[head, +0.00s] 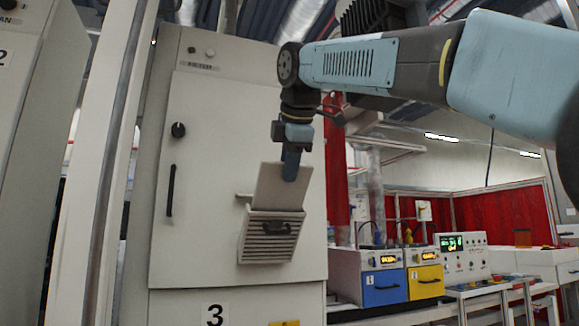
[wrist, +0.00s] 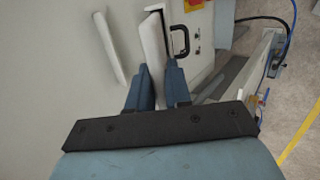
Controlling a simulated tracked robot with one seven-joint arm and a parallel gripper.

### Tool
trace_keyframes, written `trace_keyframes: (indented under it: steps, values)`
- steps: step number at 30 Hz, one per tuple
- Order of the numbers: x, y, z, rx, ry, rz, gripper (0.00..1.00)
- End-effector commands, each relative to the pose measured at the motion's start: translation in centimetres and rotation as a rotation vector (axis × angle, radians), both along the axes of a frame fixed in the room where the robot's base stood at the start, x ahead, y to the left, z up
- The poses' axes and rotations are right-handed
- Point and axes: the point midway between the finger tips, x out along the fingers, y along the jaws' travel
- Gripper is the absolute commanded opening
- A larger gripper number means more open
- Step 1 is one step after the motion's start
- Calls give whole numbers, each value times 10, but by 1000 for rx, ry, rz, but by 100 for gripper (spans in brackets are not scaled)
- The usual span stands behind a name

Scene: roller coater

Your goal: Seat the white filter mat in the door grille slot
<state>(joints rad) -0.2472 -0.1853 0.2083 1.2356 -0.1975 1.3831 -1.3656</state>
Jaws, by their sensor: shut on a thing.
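The white filter mat (head: 279,188) is a flat pale panel, tilted slightly, in front of the cabinet door (head: 210,130). My gripper (head: 290,168) is shut on its upper edge from above. The mat's lower edge meets the top of the slatted door grille (head: 266,240) in the head view. I cannot tell how far it is inside the slot, whose mouth is hidden behind the mat. In the wrist view the mat (wrist: 155,50) is seen edge-on between my gripper's two blue fingers (wrist: 158,85), with a black handle (wrist: 180,42) beside it.
A black door handle (head: 171,190) and a knob (head: 178,130) are left of the grille. Blue (head: 382,288) and yellow (head: 426,281) boxes with displays stand on a bench at the right. A pale bar (wrist: 108,48) lies left of the mat in the wrist view.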

Motion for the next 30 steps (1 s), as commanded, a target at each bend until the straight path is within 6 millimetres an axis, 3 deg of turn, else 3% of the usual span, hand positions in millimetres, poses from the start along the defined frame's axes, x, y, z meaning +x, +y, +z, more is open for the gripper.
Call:
trace_keyframes:
  steps: [30]
  values:
    - [13,4,-15,0,0,0,0]
